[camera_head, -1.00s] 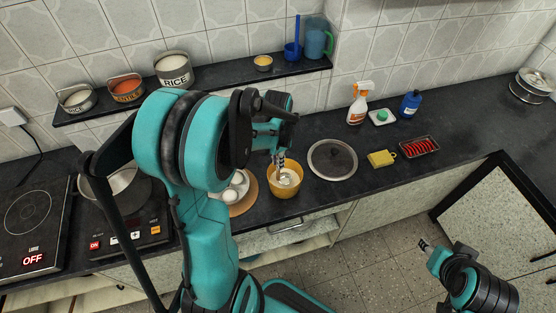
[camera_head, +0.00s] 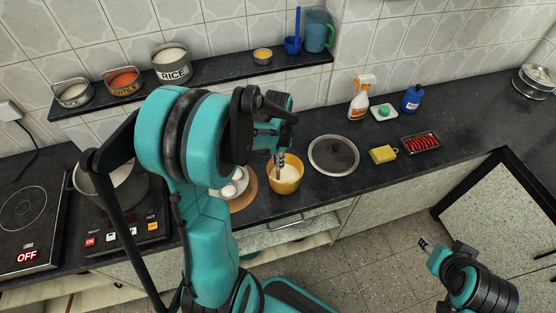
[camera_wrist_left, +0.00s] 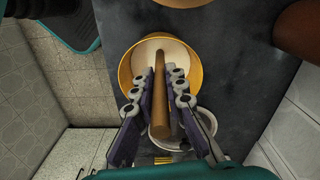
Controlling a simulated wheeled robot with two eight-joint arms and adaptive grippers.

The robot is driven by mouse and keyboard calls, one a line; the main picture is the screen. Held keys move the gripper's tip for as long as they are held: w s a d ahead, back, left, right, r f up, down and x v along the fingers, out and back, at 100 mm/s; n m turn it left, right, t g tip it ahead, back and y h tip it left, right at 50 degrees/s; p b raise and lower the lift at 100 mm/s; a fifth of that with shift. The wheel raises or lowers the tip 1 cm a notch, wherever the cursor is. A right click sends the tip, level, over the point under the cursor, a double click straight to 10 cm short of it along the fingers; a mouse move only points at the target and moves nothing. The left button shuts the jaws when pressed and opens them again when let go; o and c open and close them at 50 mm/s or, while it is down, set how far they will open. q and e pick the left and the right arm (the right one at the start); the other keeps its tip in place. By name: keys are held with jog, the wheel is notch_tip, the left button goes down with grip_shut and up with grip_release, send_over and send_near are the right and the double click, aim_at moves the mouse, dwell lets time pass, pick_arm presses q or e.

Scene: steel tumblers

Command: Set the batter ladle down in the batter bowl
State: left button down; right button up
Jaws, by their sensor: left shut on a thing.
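The batter bowl (camera_head: 285,187) is yellow with pale batter in it. It stands on the dark counter in front of my left arm, and its rim also shows in the left wrist view (camera_wrist_left: 126,72). My left gripper (camera_head: 279,160) is over the bowl, pointing down. In the left wrist view its fingers (camera_wrist_left: 163,75) are shut on the brown handle of the batter ladle (camera_wrist_left: 160,100). The handle runs down into the bowl; the ladle's head cannot be made out, apparently in the batter. My right gripper (camera_head: 425,244) is away at the lower right, its fingers too small to read.
A round lid (camera_head: 322,164) lies right of the bowl, with a yellow sponge (camera_head: 382,154) and a tray of red items (camera_head: 421,144) beyond.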

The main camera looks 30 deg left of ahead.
pick_arm(q)
jog(key=c, duration=1.5)
grip_release()
notch_tip(320, 180, up, 12)
jog(key=shift+s+r, duration=0.1)
